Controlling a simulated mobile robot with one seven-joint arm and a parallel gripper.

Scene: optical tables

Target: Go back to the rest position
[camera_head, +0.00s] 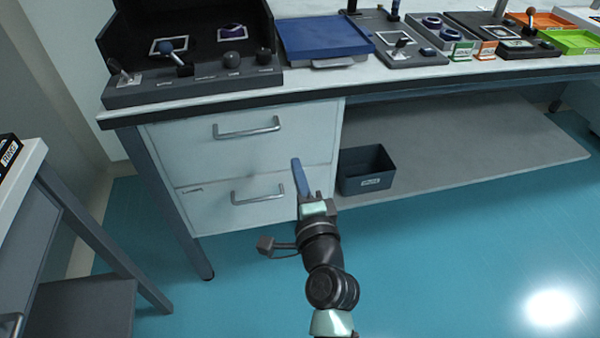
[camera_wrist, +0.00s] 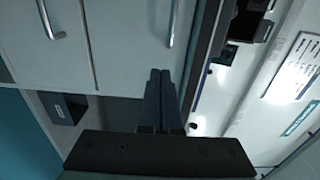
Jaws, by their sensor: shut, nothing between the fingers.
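My gripper (camera_head: 298,168) reaches up from the lower middle of the head view, in front of the white drawer cabinet (camera_head: 175,150). Its blue-grey fingers are together with nothing between them. In the wrist view the closed fingers of my gripper (camera_wrist: 160,78) point at the cabinet front. Both drawers of the cabinet look shut. The upper drawer handle (camera_head: 246,132) is left of the fingers, and the lower drawer handle (camera_head: 259,199) is below and left of them. I cannot tell whether the fingertips touch the cabinet.
The bench (camera_head: 205,104) above holds a blue tray (camera_head: 325,38), a dark open box (camera_head: 205,15), and several small fixtures. A dark bin (camera_head: 366,170) sits on the lower shelf (camera_head: 470,150). Another table (camera_head: 35,160) stands at left. The teal floor (camera_head: 450,260) is clear at lower right.

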